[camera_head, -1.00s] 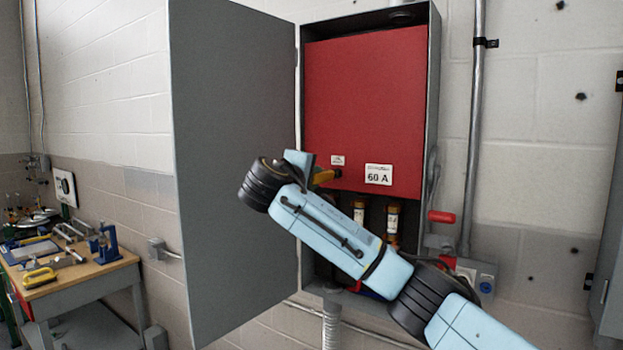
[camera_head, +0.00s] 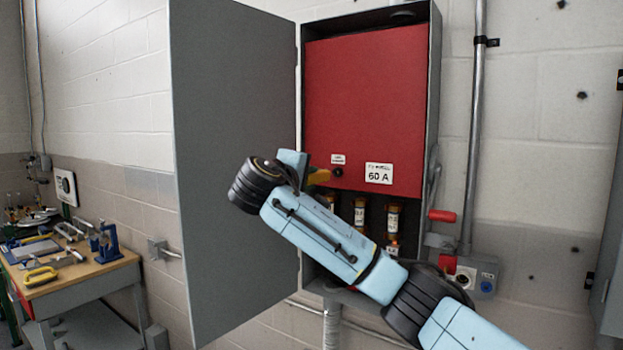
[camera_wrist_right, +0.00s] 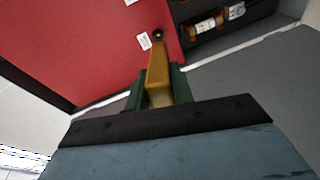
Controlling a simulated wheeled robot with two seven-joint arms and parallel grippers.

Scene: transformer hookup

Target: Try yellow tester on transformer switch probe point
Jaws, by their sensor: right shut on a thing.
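The transformer switch is an open grey box (camera_head: 434,100) with a red inner panel (camera_head: 365,100). A small round black probe point (camera_head: 338,172) sits low on the panel, under a small white label and left of the "60 A" label. My right gripper (camera_head: 307,174) is shut on the yellow tester (camera_head: 319,176), just left of the probe point. In the right wrist view the tester (camera_wrist_right: 158,75) stands out from the green fingers (camera_wrist_right: 158,92), its tip close to the probe point (camera_wrist_right: 158,34). Contact cannot be told there; the head view shows a small gap. My left gripper is out of view.
The grey door (camera_head: 235,170) stands open on the left. Fuses (camera_head: 393,216) sit below the red panel, partly behind my right arm. A red-handled lever (camera_head: 441,216) is on the box's right side. A workbench (camera_head: 85,270) with tools stands at far left.

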